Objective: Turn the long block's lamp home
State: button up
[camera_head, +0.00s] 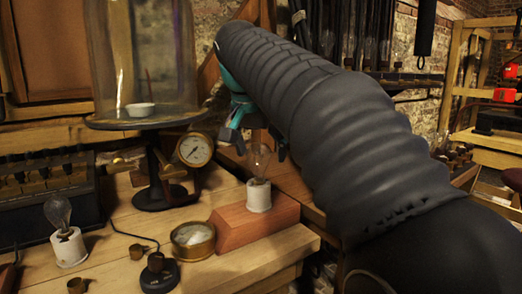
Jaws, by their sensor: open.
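The long reddish wooden block (228,230) lies on the bench near its right front edge. A white socket (259,196) stands on it, with a clear glass lamp (259,160) upright in the socket. My gripper (256,142) is open, with one finger to the left of the lamp's upper part and one to the right. I cannot tell whether either finger touches the glass. My dark arm reaches in from the right and hides part of the gripper.
A second lamp (58,211) in a white socket stands at the left. A glass bell jar (140,60) on its stand and a pressure gauge (195,149) are close behind the block. A brass dial (192,240) lies left of the block. The bench's front left is partly clear.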

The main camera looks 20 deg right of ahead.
jog(key=c, duration=1.4)
jog(key=m+g, duration=0.1)
jog(key=m, duration=0.2)
jog(key=shift+h, duration=0.4)
jog(key=m, duration=0.2)
jog(key=m+g, duration=0.1)
jog(key=shift+s+d+m+h, duration=0.1)
jog(key=shift+s+m+h, duration=0.2)
jog(key=shift+h, duration=0.1)
jog(key=o, duration=1.4)
jog(key=shift+c, duration=0.2)
